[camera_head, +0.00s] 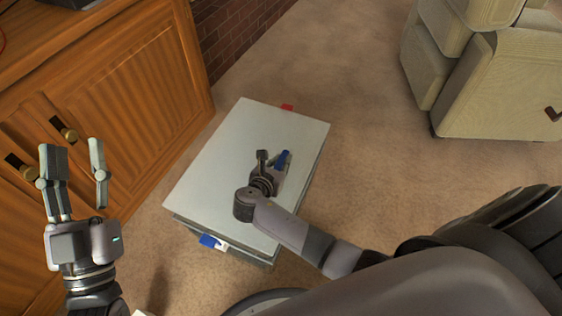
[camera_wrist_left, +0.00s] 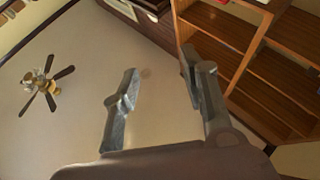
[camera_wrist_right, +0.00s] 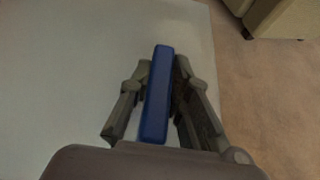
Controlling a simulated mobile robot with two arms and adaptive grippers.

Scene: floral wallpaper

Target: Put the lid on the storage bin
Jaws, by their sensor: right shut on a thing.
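The storage bin (camera_head: 262,258) stands on the carpet with a flat pale grey lid (camera_head: 215,150) over its top. I cannot tell whether the lid is fully seated. My right gripper (camera_head: 272,157) is over the right part of the lid, shut on the blue handle (camera_head: 283,159), which shows between its fingers in the right wrist view (camera_wrist_right: 157,95). My left gripper (camera_head: 72,160) is open and empty, raised at the left, apart from the bin; its spread fingers also show in the left wrist view (camera_wrist_left: 160,95).
A blue and white latch (camera_head: 213,242) is on the bin's near side and a red one (camera_head: 287,107) on the far side. A wooden cabinet (camera_head: 130,100) stands close on the left. A beige armchair (camera_head: 495,80) is at the upper right. Carpet between bin and armchair is clear.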

